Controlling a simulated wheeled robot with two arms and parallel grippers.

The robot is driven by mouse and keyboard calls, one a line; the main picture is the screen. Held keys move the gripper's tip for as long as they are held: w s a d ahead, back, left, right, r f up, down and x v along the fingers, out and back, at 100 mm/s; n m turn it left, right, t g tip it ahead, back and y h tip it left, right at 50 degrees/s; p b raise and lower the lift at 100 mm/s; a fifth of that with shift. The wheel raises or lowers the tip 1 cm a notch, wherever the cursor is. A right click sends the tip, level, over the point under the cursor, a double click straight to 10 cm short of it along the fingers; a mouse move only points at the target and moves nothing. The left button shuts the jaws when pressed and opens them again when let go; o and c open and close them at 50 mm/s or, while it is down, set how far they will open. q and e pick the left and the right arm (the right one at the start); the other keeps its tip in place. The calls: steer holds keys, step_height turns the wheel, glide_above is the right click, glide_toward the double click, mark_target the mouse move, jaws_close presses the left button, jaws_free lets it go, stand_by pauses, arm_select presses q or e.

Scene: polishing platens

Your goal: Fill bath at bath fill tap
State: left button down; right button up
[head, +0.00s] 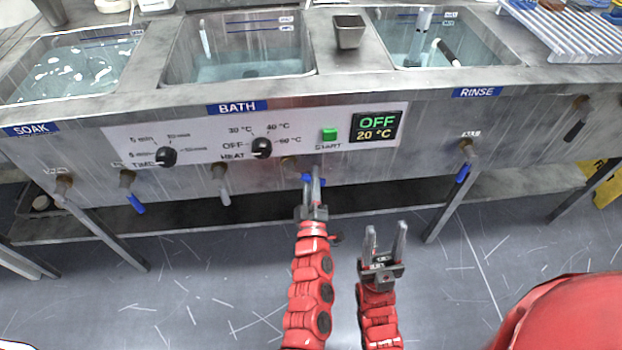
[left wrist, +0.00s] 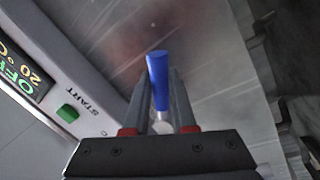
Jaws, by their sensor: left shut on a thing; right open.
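The bath (head: 178,62) is the middle basin, above the blue BATH label; it holds bluish water below the marked lines on its back wall. A tap with a blue lever (head: 306,178) sits on the front panel below the START button. My left gripper (head: 316,180) is shut on this lever and hides part of it. In the left wrist view the blue lever (left wrist: 158,78) stands between the two fingers (left wrist: 160,100). My right gripper (head: 386,236) is open and empty, lower right of the tap, fingers pointing up.
The panel has TIME (head: 166,156) and HEAT (head: 261,148) knobs, a green START button (head: 330,134) and a display (head: 377,127) reading OFF, 20 °C. Several other taps line the front. SOAK (head: 75,70) and RINSE (head: 480,50) basins flank the bath. The floor in front is clear.

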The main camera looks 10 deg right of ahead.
arm_select(q)
steer(key=c, duration=0.7)
jaws_free()
steer(key=shift+c, duration=0.2)
steer(key=shift+s, duration=0.1)
steer(key=s+a+f+p, duration=0.1)
steer(key=s+f+p, duration=0.1)
steer(key=s, duration=1.5)
steer(key=shift+a+f+p, duration=0.4)
steer(key=shift+p, duration=0.05)
steer(key=shift+w, duration=0.1)
